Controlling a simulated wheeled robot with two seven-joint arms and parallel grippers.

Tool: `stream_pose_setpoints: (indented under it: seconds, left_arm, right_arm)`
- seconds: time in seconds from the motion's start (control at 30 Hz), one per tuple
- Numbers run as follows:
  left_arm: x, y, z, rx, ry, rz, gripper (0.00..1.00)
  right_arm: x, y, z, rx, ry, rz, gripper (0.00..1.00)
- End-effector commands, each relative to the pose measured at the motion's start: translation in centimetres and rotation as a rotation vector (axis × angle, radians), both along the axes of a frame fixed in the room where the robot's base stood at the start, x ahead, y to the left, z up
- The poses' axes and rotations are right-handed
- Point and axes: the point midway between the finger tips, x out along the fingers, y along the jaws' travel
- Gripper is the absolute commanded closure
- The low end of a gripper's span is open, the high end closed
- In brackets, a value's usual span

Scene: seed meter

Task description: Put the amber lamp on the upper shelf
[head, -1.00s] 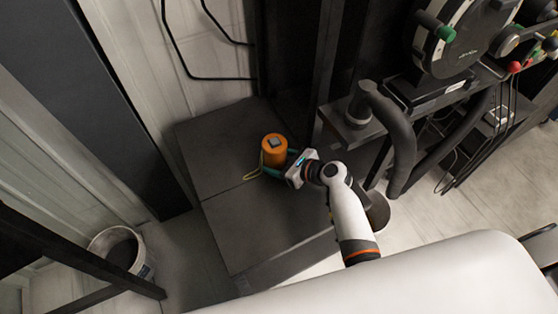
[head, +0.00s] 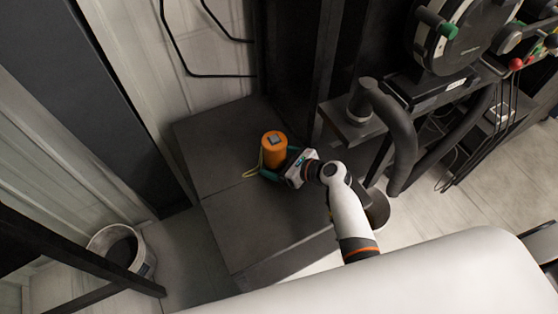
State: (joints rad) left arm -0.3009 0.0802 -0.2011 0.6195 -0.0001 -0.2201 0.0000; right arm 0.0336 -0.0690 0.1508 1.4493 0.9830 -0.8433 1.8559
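The amber lamp (head: 274,153) is an orange cylinder with a grey square on its top. It stands upright at the dark surface (head: 215,140), near a seam that crosses it; its base is partly hidden by a finger. My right gripper (head: 279,162) reaches in from the lower right. Its green-tipped fingers are spread, one at the near side of the lamp and one at its right. Whether they touch it is hard to see. My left gripper is not in view. I cannot tell which level of the dark surface is the upper shelf.
A dark post (head: 320,70) and a machine with a thick black hose (head: 402,140) stand at the right. A white bucket (head: 122,250) is at the lower left. The dark surface is otherwise clear.

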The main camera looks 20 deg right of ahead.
Motion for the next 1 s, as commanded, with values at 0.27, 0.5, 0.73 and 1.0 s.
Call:
stream_pose_setpoints:
  seconds: [0.27,0.5,0.73,1.0]
  left_arm:
    - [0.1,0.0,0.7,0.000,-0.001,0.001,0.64]
    - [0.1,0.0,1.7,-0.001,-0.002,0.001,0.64]
    - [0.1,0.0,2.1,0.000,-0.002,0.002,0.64]
    - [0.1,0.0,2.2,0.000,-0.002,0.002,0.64]
  right_arm:
    - [-0.8,-0.6,1.8,-0.001,0.001,-0.001,0.12]
    - [-4.7,-3.6,4.2,-0.002,-0.002,0.000,0.12]
    - [-7.5,-5.8,5.8,0.000,0.000,0.001,0.12]
    - [-8.5,-6.6,6.5,0.001,-0.003,0.001,0.12]
